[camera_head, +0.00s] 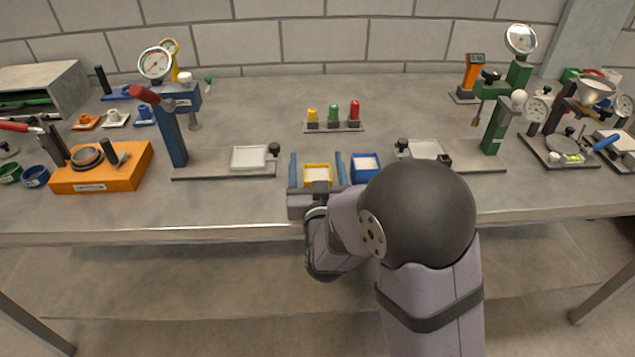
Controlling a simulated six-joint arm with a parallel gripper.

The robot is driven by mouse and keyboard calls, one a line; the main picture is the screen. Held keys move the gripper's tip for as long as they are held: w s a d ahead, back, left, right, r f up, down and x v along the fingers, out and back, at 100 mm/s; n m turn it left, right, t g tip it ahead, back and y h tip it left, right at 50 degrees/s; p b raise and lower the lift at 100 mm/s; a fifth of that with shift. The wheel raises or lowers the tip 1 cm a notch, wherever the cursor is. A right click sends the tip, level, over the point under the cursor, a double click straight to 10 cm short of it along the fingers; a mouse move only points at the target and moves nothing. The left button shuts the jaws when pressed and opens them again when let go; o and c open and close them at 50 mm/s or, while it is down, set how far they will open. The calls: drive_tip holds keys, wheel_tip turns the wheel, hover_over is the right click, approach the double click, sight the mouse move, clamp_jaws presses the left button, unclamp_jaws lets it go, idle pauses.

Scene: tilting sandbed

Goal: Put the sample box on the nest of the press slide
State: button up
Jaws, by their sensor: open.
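A yellow-rimmed sample box (317,166) with a pale fill sits near the table's front edge. My gripper (316,157) is open, with one blue finger on each side of this box; I cannot tell if they touch it. A blue-rimmed sample box (365,163) stands just right of the right finger, its lower part hidden by my arm. The blue press (172,130) on the left has a slide (215,172) with a pale, square nest (249,157). The green press (497,125) on the right has a similar nest (427,150), partly hidden by my arm.
A rack (333,127) with yellow, green and red pieces stands behind the boxes. An orange block (103,170) lies at the left, and a dark stand with a funnel (595,92) at the right. The table between the left slide and the rack is clear.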

drive_tip(key=shift+w, duration=0.15)
drive_tip(key=c, duration=1.4)
wheel_tip(320, 180, up, 10)
drive_tip(key=shift+r+p, duration=0.1)
drive_tip(key=shift+p, duration=0.35)
wheel_tip(320, 180, up, 13)
drive_tip(key=p, duration=1.3)
